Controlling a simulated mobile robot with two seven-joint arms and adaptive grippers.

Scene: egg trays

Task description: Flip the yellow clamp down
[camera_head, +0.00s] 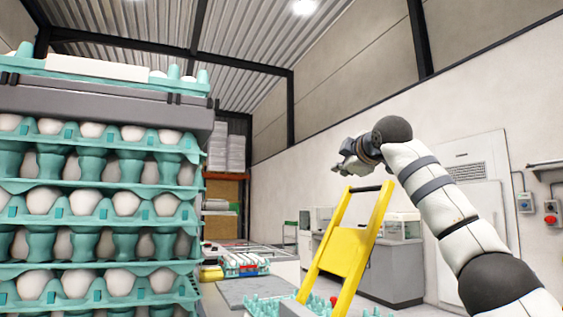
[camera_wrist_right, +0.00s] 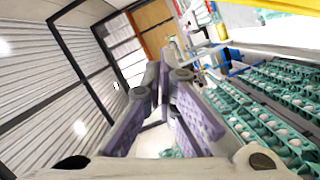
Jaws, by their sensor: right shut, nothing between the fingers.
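The yellow clamp (camera_head: 343,252) stands raised and tilted in the head view, an open frame with a solid lower panel and a black bar (camera_head: 367,188) across its top. Its lower end is cut off by the frame edge. My right gripper (camera_head: 340,168) is above the bar, slightly to its left, and looks apart from it. In the right wrist view my right gripper (camera_wrist_right: 166,80) shows purple-padded fingers, shut with nothing held. A yellow strip, likely the clamp, shows at the top right there (camera_wrist_right: 275,5). My left gripper is in neither view.
A tall stack of teal egg trays (camera_head: 95,235) with white eggs fills the left, with a grey slab (camera_head: 110,103) near its top. Grey cabinets (camera_head: 392,270) stand behind the clamp. Egg trays (camera_wrist_right: 270,105) show at right in the wrist view. Air between stack and clamp is open.

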